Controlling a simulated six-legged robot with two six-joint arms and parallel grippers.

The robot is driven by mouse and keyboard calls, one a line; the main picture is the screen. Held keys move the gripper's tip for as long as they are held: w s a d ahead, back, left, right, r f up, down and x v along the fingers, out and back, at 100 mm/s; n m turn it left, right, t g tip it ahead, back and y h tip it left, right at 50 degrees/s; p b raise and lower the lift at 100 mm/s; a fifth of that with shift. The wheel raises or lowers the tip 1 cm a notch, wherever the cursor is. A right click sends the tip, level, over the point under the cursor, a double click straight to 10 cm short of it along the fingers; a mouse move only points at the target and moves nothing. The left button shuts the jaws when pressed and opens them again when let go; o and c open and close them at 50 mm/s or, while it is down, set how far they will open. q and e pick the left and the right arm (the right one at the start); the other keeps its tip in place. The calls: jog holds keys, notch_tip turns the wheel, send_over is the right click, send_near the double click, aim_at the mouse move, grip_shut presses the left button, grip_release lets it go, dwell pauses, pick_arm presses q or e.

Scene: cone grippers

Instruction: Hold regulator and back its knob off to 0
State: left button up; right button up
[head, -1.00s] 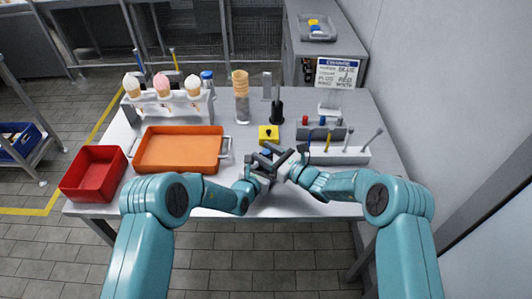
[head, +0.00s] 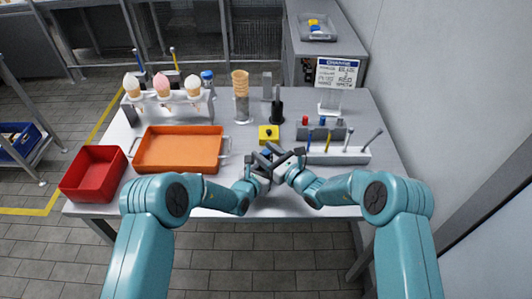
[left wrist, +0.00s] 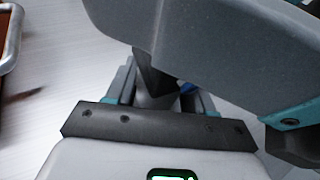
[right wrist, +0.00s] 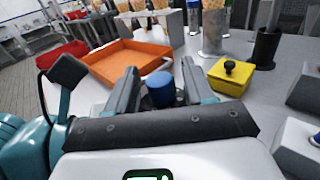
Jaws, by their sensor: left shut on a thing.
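The regulator shows mainly as its blue knob (right wrist: 160,88) in the right wrist view; its body is hidden behind the grippers. A bit of blue also shows in the left wrist view (left wrist: 187,88). My left gripper (head: 262,164) is shut on the regulator, above the front part of the table. My right gripper (head: 284,160) is beside it. In the right wrist view its two fingers stand open on either side of the knob, with a visible gap at each side. In the left wrist view a large grey part of my right gripper covers much of the scene.
A yellow box with a black knob (head: 269,134) stands just behind the grippers. An orange tray (head: 180,150) and a red bin (head: 93,173) are at left. A grey rack with tools (head: 340,156) is close at right. The ice cream cone stand (head: 168,105) is at back left.

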jog(key=v, duration=1.2)
jog(key=w+a+n+g+y, duration=0.1)
jog(key=w+a, duration=0.1)
jog(key=w, duration=0.1)
jog(key=w+a+n+g+y, duration=0.1)
jog(key=w+a+g, duration=0.1)
jog(key=a, duration=0.1)
jog(key=w+a+n+g+y, duration=0.1)
jog(key=w+a, duration=0.2)
jog(key=shift+w+a+n+g, duration=0.2)
jog(key=shift+w+n+g, duration=0.1)
dwell(0.4)
